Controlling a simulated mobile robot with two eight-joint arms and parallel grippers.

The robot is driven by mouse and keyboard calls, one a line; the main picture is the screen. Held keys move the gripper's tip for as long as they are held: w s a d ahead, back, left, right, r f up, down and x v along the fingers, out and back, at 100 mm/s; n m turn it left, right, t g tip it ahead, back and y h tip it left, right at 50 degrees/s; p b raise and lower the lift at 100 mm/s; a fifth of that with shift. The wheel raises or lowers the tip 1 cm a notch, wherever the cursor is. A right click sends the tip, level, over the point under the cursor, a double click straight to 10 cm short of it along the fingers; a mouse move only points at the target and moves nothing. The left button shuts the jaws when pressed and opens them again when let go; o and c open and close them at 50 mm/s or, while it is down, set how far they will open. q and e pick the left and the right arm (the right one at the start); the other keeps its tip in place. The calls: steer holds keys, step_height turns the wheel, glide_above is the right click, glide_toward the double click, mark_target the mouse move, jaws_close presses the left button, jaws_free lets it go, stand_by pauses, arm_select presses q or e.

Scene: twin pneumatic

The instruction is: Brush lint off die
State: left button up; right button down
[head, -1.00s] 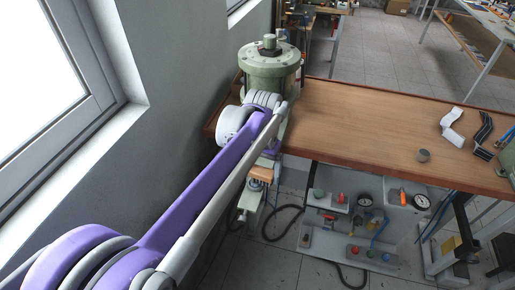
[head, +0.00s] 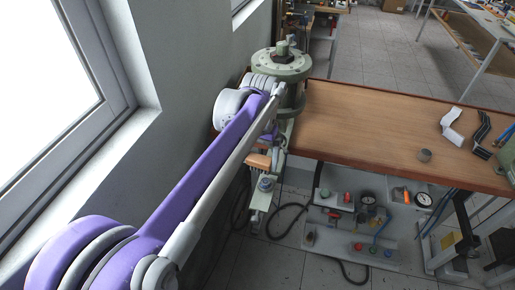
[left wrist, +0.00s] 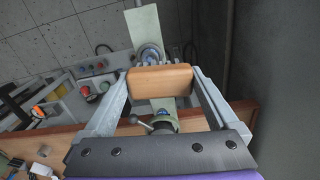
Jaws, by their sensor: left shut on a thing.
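The pneumatic press has a green cylinder (head: 281,66) at the table's left end, by the wall. My left gripper (head: 261,160) is beside the press's lower part, partly hidden by my own arm. It is shut on a wooden block, probably the brush (left wrist: 160,81), held crosswise between the two fingers in the left wrist view. Beyond the block, a pale green press plate (left wrist: 144,28) and a round metal part (left wrist: 150,54) show, partly covered. I cannot tell for sure which part is the die, and no lint is discernible. My right gripper is out of view.
The wooden table (head: 370,125) is mostly clear, with a small grey cylinder (head: 424,155) and strap-like parts (head: 452,127) at right. A panel with gauges and buttons (head: 365,225) sits below. The wall and window (head: 60,95) lie close on the left.

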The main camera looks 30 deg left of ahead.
mark_target(261, 158)
arm_select(q)
steer(key=shift+r+p, duration=0.65)
steer(key=shift+r, duration=0.95)
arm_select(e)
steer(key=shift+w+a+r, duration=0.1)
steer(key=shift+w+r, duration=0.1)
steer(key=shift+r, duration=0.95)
arm_select(q)
steer(key=shift+w+d, duration=0.1)
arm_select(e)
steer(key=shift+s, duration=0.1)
